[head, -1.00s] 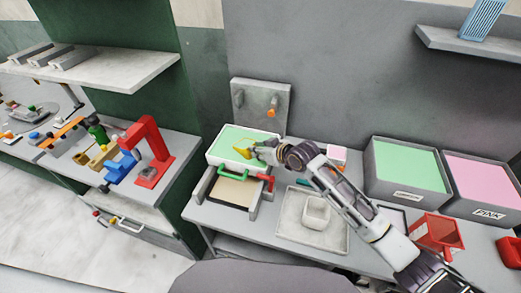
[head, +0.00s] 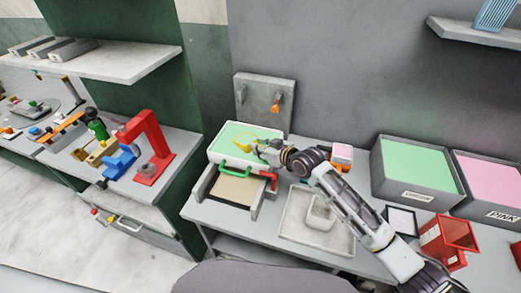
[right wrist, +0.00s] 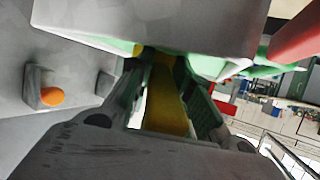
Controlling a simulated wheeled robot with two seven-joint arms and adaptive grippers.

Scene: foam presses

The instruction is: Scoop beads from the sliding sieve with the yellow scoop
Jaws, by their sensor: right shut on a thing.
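The sliding sieve (head: 214,153) is a white-rimmed tray filled with green beads, with a green handle (head: 237,173) at its front. It sits above a grey frame with a beige floor. My right gripper (head: 262,147) is at the sieve's right side, shut on the yellow scoop (head: 240,138). The scoop's head is over the green beads; I cannot tell whether it touches them or holds any. In the right wrist view the yellow handle (right wrist: 165,95) lies between the two fingers. My left gripper is not in view.
A grey peg board (head: 264,88) stands behind the sieve. Bins of green (head: 420,165) and pink (head: 487,175) beads stand farther right. A red press (head: 153,150) is on the left bench.

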